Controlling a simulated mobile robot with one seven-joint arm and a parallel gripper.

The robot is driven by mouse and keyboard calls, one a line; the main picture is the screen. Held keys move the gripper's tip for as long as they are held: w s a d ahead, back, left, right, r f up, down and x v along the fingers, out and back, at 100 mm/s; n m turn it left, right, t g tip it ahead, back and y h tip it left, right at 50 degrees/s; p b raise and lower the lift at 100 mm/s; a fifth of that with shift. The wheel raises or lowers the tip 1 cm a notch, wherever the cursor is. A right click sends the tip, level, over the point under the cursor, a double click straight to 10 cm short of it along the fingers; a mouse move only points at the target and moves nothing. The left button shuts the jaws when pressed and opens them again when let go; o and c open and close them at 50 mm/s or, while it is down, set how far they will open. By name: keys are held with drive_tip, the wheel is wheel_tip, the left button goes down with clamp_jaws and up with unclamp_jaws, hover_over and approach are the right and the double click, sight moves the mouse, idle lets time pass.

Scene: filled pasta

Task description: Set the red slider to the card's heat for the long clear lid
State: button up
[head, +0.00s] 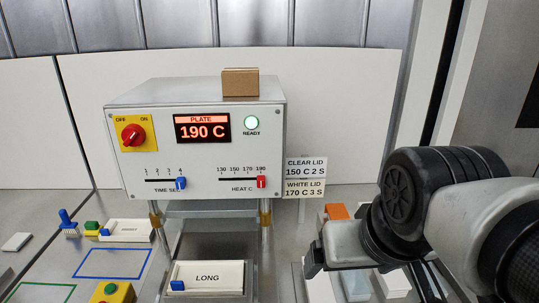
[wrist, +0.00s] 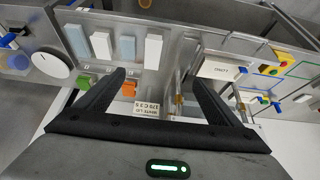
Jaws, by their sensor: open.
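The red slider (head: 261,182) on the heater box's HEAT C scale stands at the 190 mark, its right end. The display (head: 202,128) reads PLATE 190 C. The card (head: 305,168) beside the box reads CLEAR LID 150 C 2 S, above WHITE LID 170 C 3 S. My gripper (head: 316,256) is right of and below the slider, apart from it. In the wrist view my gripper (wrist: 155,76) is open and empty, and the slider is not visible. Pale blue pieces, possibly clear lids, lie at the right; one (head: 355,286) is partly hidden by my arm.
The blue TIME slider (head: 181,183) stands at 4. A piece marked LONG (head: 207,277) sits below the box. An orange block (head: 337,211) is near my gripper.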

drive_tip(key=shift+c, duration=1.2)
drive_tip(key=w+a+n+t+y+b, duration=0.1)
drive_tip(key=w+a+b, duration=0.1)
drive_tip(key=a, duration=0.1)
drive_tip(key=w+a+f+t+y+b, duration=0.1)
drive_tip(key=w+a+b, duration=0.1)
drive_tip(key=a, duration=0.1)
drive_tip(key=w+a+f+n+t+y+b, duration=0.1)
drive_tip(key=w+a, duration=0.1)
drive_tip(key=shift+a+n+b, duration=0.3)
drive_tip(key=shift+a+b, duration=0.1)
drive_tip(key=c, duration=1.1)
drive_tip(key=shift+o, duration=0.2)
drive_tip(key=w+a+r+n+t+y+b, duration=0.1)
drive_tip(key=w+a+r+t+y+b, duration=0.15)
drive_tip(key=w+a+t+b, duration=0.5)
drive_tip(key=m+t+h+b, duration=0.2)
drive_tip(key=m+h+b, duration=0.1)
drive_tip(key=h+b, duration=0.3)
approach(261, 182)
drive_tip(key=shift+m+y, duration=0.25)
drive_tip(key=shift+m, duration=0.05)
drive_tip(key=w+p, duration=0.8)
drive_tip(key=w, duration=0.1)
drive_tip(key=shift+d, duration=0.15)
clamp_jaws()
